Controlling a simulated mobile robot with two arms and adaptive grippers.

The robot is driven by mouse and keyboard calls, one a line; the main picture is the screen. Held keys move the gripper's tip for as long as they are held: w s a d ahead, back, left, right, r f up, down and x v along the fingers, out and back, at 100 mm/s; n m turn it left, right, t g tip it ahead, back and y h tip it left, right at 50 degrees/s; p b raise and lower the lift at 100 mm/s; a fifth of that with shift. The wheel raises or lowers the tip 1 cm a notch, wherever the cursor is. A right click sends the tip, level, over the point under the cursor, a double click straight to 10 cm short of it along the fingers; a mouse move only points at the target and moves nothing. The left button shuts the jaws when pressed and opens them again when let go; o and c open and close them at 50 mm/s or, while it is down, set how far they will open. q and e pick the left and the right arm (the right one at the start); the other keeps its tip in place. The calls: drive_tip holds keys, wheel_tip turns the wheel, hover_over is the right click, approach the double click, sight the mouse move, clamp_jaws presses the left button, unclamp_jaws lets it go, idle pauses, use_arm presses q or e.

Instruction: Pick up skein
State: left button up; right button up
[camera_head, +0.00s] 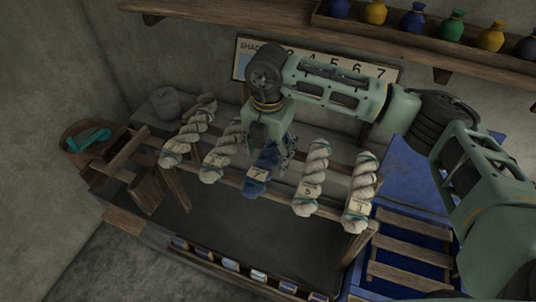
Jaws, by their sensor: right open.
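Several twisted skeins hang side by side over a wooden rack. The middle one is a dark blue skein (257,188) with a tag that seems to read 7. Pale skeins hang on both sides: two to its left, (178,150) and (214,168), and two to its right, (308,196) and (358,212), whose tags seem to read 5 and 3. My right gripper (272,152) points down at the upper part of the blue skein, with its fingers open. Part of the skein's top is hidden by it; I cannot tell if they touch. My left gripper is out of view.
A numbered shade board (241,58) stands behind, partly covered by my right arm. A shelf (400,37) with colored bottles is above. A grey pot (166,102) and a round wooden tray (75,150) with a teal object are left. A slatted wooden rack (410,246) lies at right.

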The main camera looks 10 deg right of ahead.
drive_tip(key=shift+f, duration=0.5)
drive_tip(key=shift+c, duration=0.3)
drive_tip(key=c, duration=1.3)
